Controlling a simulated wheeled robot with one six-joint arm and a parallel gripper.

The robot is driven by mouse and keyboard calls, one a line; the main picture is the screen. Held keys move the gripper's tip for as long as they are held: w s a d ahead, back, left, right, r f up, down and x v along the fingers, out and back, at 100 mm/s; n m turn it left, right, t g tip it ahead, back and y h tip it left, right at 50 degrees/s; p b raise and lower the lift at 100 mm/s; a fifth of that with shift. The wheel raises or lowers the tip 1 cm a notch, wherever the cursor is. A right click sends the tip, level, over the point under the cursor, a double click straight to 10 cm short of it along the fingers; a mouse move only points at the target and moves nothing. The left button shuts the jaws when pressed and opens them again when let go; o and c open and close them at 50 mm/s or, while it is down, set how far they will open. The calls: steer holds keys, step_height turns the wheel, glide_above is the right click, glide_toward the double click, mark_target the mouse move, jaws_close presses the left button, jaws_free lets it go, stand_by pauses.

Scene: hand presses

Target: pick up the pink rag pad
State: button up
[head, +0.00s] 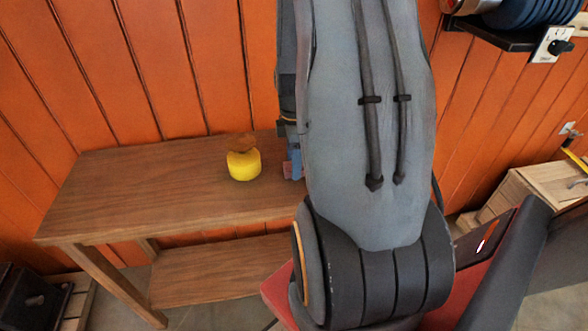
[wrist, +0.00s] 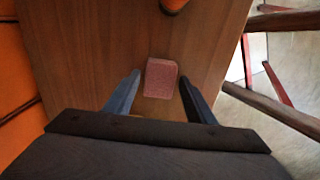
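The pink rag pad (wrist: 161,79) lies flat on the wooden table in the wrist view, a small rounded block. My gripper (wrist: 161,84) is open above the table, with one blue finger on each side of the pad and a visible gap to both; I cannot tell how high the fingertips are. In the head view my arm covers most of the gripper and the pad; only a small pinkish patch of the pad (head: 288,170) shows beside a blue finger.
The wooden table (head: 130,195) has a lower shelf (head: 215,272). A yellow round object (head: 244,164) with a brown item behind it stands left of my gripper. An orange plank wall (head: 60,80) rises behind. The table's left part is clear.

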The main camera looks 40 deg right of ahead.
steer(key=c, duration=0.7)
steer(key=shift+r, duration=0.1)
steer(key=shift+c, duration=0.2)
step_height(320, 180, up, 10)
steer(key=b, duration=0.2)
steer(key=o, duration=0.5)
steer(key=c, duration=0.4)
